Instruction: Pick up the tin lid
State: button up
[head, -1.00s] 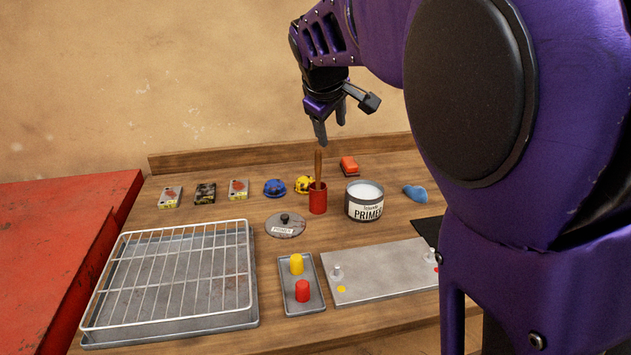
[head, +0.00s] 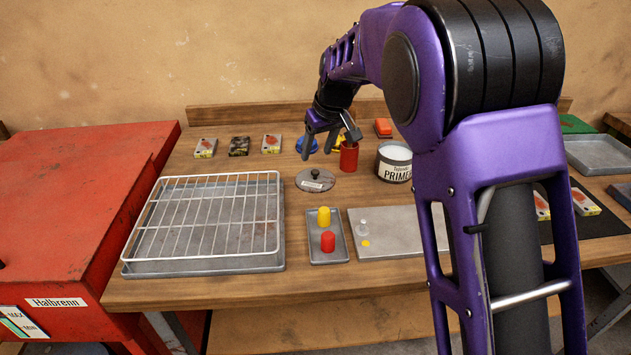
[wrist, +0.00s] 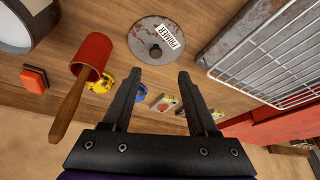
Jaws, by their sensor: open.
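The tin lid (head: 326,181) is a grey, stained disc with a dark knob and a white label. It lies flat on the wooden bench, left of the primer tin. In the wrist view the lid (wrist: 144,55) shows at the top centre, beyond my fingertips, with its knob and PRIMER label visible. My gripper (head: 320,147) is open and empty, above and behind the lid, apart from it. In the wrist view my gripper's two fingers (wrist: 168,80) are spread wide with nothing between them.
A red cup (head: 349,157) with a wooden handle stands close to my gripper on its right. The primer tin (head: 393,163) stands right of it. A wire rack (head: 205,215) on a tray is left of the lid. A small tray (head: 327,250) with yellow and red pieces is in front.

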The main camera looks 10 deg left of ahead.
aim_at(315, 171)
jog(key=x, duration=0.5)
jog(key=d+b+x, duration=0.1)
jog(key=x, duration=0.1)
jog(key=shift+w+f, duration=0.15)
jog(key=shift+f, duration=0.15)
grip_shut()
